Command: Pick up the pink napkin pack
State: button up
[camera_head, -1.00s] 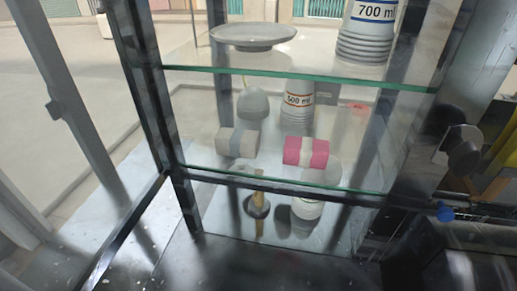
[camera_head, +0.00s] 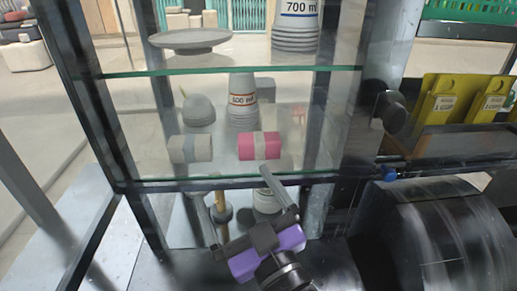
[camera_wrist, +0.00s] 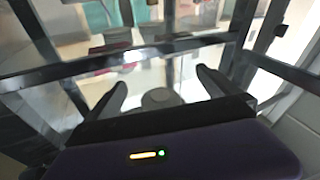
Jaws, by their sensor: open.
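The pink napkin pack (camera_head: 246,147) is a pink roll with a pale band around its middle. It lies on the middle glass shelf in the head view, seen past the shelf's front edge. My gripper (camera_head: 240,208) has a purple body and grey fingers. It is at the bottom centre of the head view, below and in front of the pack, apart from it. Its fingers are spread and empty.
A grey-white pack (camera_head: 198,148) lies left of the pink one. Stacked cups (camera_head: 243,100) and a grey dome (camera_head: 198,109) stand behind. The upper glass shelf (camera_head: 210,70) holds a plate (camera_head: 190,40) and larger cups (camera_head: 296,30). Dark frame posts border the shelves. Yellow packs (camera_head: 440,98) stand at right.

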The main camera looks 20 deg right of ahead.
aim_at(260, 148)
jog(key=w+d+m+g+h, duration=0.1)
jog(key=h, duration=0.1)
jog(key=w+d+m+h, duration=0.1)
jog(key=d+m+h, duration=0.1)
jog(key=w+d+r+m+g+h, duration=0.1)
jog(key=w+d+m+h, duration=0.1)
jog(key=shift+w+r+g, duration=0.1)
jog(key=shift+g, duration=0.2)
jog(key=shift+w+d+m+g+h, duration=0.1)
jog(key=shift+d+m+g+h, duration=0.3)
jog(key=shift+d+m+h, duration=0.3)
jog(key=p+x, duration=0.1)
jog(key=x, duration=0.2)
jog(key=p+x, duration=0.1)
jog(key=x, duration=0.2)
jog(key=shift+w+d+r, duration=0.15)
jog(key=shift+w+r, duration=0.1)
jog(key=shift+w+d+f, duration=0.15)
jog(key=shift+w, duration=0.35)
jog(key=c, duration=1.3)
